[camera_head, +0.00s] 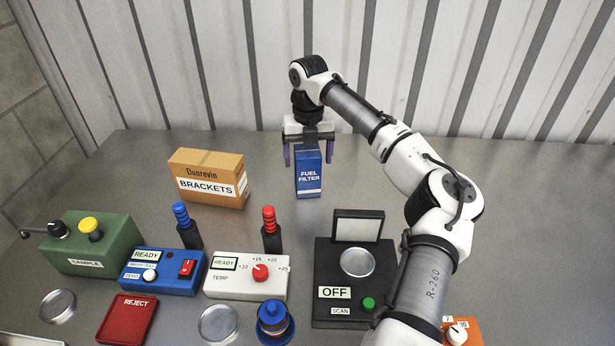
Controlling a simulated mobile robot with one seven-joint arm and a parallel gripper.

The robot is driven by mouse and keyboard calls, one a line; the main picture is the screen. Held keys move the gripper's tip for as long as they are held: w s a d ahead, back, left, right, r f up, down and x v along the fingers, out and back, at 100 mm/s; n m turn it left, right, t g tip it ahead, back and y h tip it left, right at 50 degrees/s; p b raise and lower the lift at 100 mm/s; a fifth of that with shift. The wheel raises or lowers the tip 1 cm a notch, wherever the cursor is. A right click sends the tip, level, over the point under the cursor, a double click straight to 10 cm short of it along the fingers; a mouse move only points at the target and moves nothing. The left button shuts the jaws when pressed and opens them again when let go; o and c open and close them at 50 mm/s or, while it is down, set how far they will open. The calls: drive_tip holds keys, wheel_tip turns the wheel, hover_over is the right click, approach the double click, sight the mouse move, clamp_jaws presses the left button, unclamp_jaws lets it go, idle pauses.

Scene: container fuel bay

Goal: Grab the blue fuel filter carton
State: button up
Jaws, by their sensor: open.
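The blue fuel filter carton (308,176) stands upright on the grey bench, with a white "FUEL FILTER" label facing the camera. My gripper (308,154) is directly above and around the top of the carton. Its two fingers show on the left and right of the carton's upper part, with the carton's top between them. The fingers are open. I cannot tell whether either finger touches the carton, and its back is hidden.
A brown "BRACKETS" box (208,178) stands to the left. A black scanner (330,255) reading "OFF" is in front, beside a white TEMP unit (246,286). A red-topped black handle (270,230) stands between. The bench (400,150) behind and right is clear.

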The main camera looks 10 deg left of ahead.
drive_tip(key=shift+a+f+b, duration=0.1)
drive_tip(key=shift+f+b, duration=1.65)
drive_tip(key=shift+f, duration=0.1)
drive_tip(key=c, duration=1.2)
